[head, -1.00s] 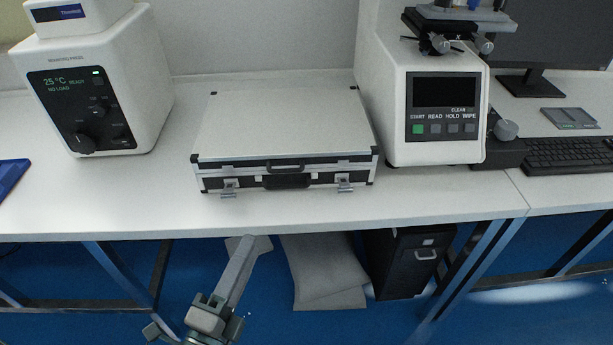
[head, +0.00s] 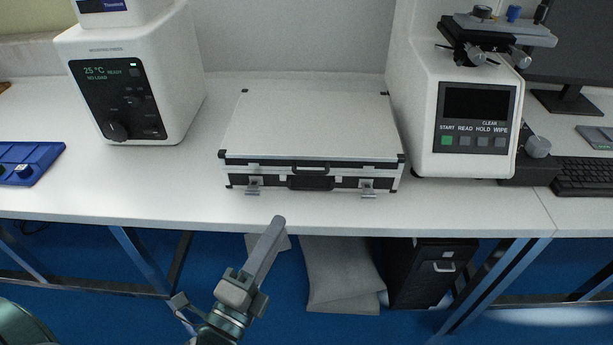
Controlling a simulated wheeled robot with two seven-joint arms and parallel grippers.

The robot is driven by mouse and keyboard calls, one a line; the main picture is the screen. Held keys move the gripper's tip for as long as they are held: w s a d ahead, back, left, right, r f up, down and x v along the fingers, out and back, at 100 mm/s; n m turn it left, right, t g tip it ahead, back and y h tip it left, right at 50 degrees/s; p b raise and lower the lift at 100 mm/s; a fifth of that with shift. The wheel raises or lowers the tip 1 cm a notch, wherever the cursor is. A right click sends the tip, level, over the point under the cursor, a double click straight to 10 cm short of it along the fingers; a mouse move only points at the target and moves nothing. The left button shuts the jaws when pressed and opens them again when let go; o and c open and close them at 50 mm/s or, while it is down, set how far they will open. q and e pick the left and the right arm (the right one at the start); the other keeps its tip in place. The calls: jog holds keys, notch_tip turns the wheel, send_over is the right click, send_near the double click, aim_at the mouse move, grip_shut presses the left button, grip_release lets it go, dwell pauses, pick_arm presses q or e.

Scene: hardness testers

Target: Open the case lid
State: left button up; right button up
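The silver case (head: 312,125) with black corners lies flat on the white bench, its lid down. Its front side faces me, with a black handle (head: 310,182) in the middle. Two metal latches, the left one (head: 252,187) and the right one (head: 368,189), stick out at the front and look flipped down. My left gripper (head: 272,222) is below and in front of the bench edge, apart from the case. Its fingers overlap in this view, so I cannot tell whether it is open or shut. My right gripper is not in view.
A white tester with a dark panel (head: 118,100) stands left of the case. Another tester (head: 475,118) stands close on the right. A blue tray (head: 30,163) lies at far left. A keyboard (head: 585,177) is at right.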

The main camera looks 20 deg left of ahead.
pick_arm(q)
jog(key=w, duration=0.4)
jog(key=w+d+r+p, duration=0.1)
jog(key=w, duration=0.4)
jog(key=w+r+p, duration=0.1)
jog(key=w, duration=0.4)
jog(key=shift+d+r, duration=0.15)
jog(key=shift+d, duration=0.2)
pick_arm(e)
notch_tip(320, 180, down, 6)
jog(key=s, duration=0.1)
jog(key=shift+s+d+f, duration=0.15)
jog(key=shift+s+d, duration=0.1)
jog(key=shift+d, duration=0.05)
pick_arm(q)
grip_shut()
